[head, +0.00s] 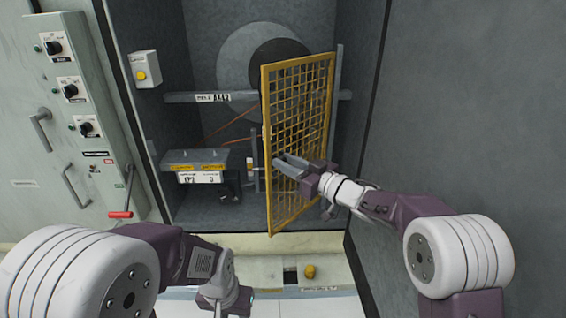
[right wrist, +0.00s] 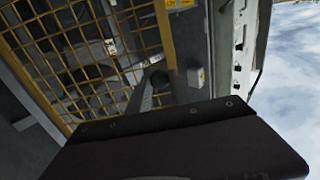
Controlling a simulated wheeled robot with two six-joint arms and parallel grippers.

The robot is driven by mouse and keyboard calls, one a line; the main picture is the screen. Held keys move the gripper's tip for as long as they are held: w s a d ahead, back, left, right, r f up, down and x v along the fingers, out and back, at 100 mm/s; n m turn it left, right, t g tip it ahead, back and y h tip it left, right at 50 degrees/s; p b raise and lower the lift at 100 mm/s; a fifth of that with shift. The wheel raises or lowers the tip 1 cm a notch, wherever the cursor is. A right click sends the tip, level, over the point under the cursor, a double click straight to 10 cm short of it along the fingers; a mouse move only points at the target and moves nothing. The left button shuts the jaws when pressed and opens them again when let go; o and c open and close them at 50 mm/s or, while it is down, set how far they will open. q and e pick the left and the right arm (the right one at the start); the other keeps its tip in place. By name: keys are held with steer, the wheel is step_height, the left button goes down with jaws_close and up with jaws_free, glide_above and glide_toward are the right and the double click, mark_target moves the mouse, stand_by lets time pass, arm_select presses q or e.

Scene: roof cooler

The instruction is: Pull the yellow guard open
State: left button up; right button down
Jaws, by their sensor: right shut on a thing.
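The yellow guard (head: 298,130) is a mesh panel in a yellow frame. It stands at an angle out from the grey recess, its right side near a grey upright post. It also fills the upper left of the right wrist view (right wrist: 162,28). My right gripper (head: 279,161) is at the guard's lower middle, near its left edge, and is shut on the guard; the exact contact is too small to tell. My left gripper (head: 218,301) is low in the head view, away from the guard, and its fingers are not clear.
Behind the guard are a round fan opening (head: 240,55) and a grey box (head: 195,160) with yellow labels. A control panel (head: 75,120) with knobs and handles is at left. A yellow-button box (head: 145,70) hangs beside it. A yellow knob (head: 309,272) sits on the front ledge.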

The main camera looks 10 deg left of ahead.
steer(key=shift+d, duration=0.15)
steer(key=c, duration=1.2)
jaws_free()
